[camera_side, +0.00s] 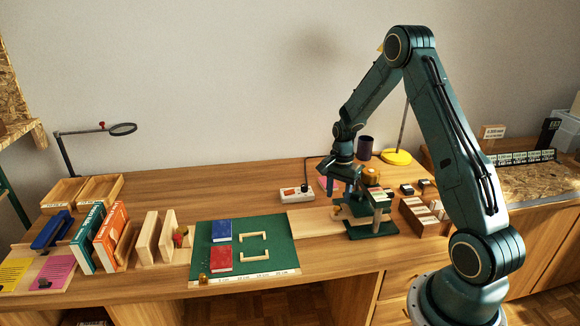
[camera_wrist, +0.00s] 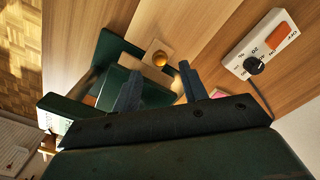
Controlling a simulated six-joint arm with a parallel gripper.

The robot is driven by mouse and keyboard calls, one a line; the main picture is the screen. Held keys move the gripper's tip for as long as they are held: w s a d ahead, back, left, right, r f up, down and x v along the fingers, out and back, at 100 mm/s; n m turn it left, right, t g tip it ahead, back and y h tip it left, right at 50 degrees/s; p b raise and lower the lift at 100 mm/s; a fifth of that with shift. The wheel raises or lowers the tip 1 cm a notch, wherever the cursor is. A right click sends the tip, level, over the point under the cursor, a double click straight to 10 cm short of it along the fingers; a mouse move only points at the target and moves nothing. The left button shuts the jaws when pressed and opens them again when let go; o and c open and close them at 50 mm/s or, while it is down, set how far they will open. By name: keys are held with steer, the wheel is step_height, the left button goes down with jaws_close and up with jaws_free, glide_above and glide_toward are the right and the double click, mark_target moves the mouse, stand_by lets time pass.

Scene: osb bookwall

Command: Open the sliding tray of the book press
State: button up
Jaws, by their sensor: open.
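The book press (camera_side: 372,229) is dark green and stands on the desk right of centre, also seen in the wrist view (camera_wrist: 105,50). Its pale wooden tray (camera_wrist: 157,75) carries a round brass knob (camera_wrist: 160,58) at its outer end. The tray sits mostly within the press, with the knob end at its left side in the side view. My gripper (camera_side: 336,190) is above the press's left side, pointing down. In the wrist view its two fingers (camera_wrist: 160,72) are spread and empty, with the knob appearing between and just beyond their tips. Contact is not visible.
A pale board (camera_side: 308,222) lies left of the press. A green mat (camera_side: 255,262) holds a blue book (camera_side: 221,231) and a red book (camera_side: 221,259). A white box with a dial (camera_side: 296,193) stands behind.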

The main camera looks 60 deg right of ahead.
mark_target(337, 207)
steer(key=shift+f, duration=2.15)
jaws_close()
